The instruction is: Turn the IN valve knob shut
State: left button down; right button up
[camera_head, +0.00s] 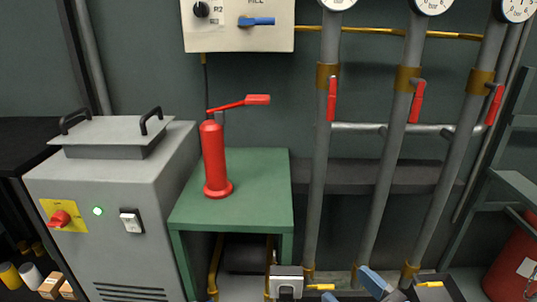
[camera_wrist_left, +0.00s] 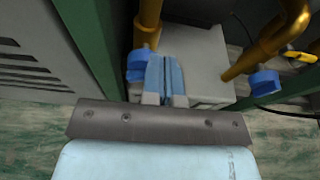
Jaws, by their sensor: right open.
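In the left wrist view, two blue valve knobs sit on gold pipes at a grey-white box (camera_wrist_left: 205,60): a left knob (camera_wrist_left: 138,66) and a right knob (camera_wrist_left: 263,83). I cannot read a label that tells which is IN. My left gripper (camera_wrist_left: 165,72) has its blue-padded fingers close together, with no clear gap or object between them. Its fingertips are beside the left knob and overlap its right edge in the picture; contact cannot be told. My right gripper (camera_head: 402,285) is open at the bottom of the head view, away from the green table.
A green table (camera_head: 255,180) bears a red hand pump (camera_head: 214,160). A grey machine (camera_head: 120,200) stands to its left. Grey pipes (camera_head: 320,170) with red levers rise at the right. A green table leg (camera_wrist_left: 85,45) and a yellow handle (camera_wrist_left: 302,56) flank the knobs.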

pick_arm(q)
jog(key=a, duration=0.1)
jog(key=w+a, duration=0.1)
jog(key=a, duration=0.1)
jog(key=shift+a+y+p, duration=0.15)
jog(key=shift+y+p, duration=0.15)
jog(key=shift+p, duration=0.1)
pick_arm(e)
jog(key=shift+s+a+f+m, duration=0.15)
jog(key=shift+a+f+m, duration=0.05)
jog(key=shift+m, duration=0.2)
jog(key=shift+h, duration=0.3)
pick_arm(q)
jog(key=shift+s, duration=0.2)
pick_arm(e)
jog(key=shift+s, duration=0.1)
pick_arm(q)
jog(key=shift+r, duration=0.1)
jog(key=s+p, duration=0.3)
jog(key=s, duration=0.3)
jog(key=shift+a+r, duration=0.15)
jog(key=shift+r, duration=0.05)
pick_arm(e)
notch_tip(320, 180, up, 3)
jog(key=shift+r, duration=0.1)
